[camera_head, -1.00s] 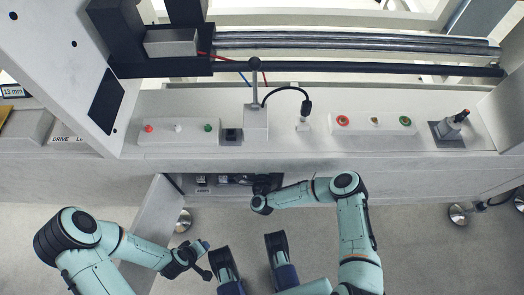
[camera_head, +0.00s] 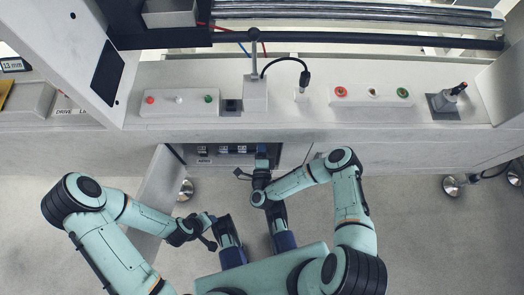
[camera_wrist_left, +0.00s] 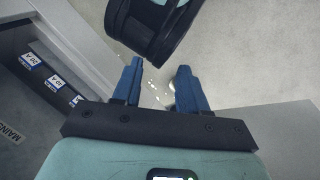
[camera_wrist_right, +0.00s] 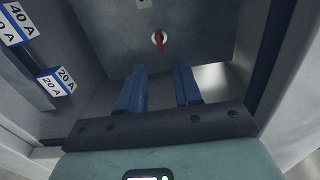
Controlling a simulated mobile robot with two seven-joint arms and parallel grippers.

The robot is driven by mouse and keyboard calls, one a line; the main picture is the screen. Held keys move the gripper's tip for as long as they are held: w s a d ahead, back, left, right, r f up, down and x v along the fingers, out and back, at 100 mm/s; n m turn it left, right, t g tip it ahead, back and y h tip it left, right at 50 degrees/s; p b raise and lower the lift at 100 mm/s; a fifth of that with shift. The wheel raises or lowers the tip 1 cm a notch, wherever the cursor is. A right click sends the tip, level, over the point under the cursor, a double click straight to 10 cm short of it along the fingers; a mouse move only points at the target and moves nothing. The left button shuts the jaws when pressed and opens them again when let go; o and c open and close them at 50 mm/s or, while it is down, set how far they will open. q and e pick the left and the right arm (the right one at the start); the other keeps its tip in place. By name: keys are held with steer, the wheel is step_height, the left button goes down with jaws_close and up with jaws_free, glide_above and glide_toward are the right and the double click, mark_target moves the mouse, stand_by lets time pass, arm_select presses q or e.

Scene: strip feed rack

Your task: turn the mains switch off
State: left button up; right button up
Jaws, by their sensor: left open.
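The mains switch, a small red handle on a white round base (camera_wrist_right: 158,40), shows in the right wrist view on a grey panel inside the open cabinet. Its handle stands roughly upright in the picture. My right gripper (camera_wrist_right: 159,72) is open and empty; its fingertips point at the panel, below the switch in the picture and apart from it. In the head view this gripper (camera_head: 262,155) is at the cabinet opening, and I cannot make out the switch there. My left gripper (camera_wrist_left: 159,66) is open and empty, outside the cabinet; in the head view it is at lower left (camera_head: 208,222).
Labelled fuse holders (camera_wrist_right: 53,82) line the cabinet beside my right gripper. A MAINS label (camera_wrist_left: 10,133) shows in the left wrist view. The cabinet door (camera_head: 160,190) hangs open on the left. The ledge above carries two button boxes (camera_head: 372,94) and a lever (camera_head: 255,70).

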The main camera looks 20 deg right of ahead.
arm_select(q)
steer(key=shift+s+d+r, duration=0.3)
steer(key=shift+s+r, duration=0.15)
steer(key=shift+s, duration=0.15)
arm_select(e)
steer(key=v, duration=0.4)
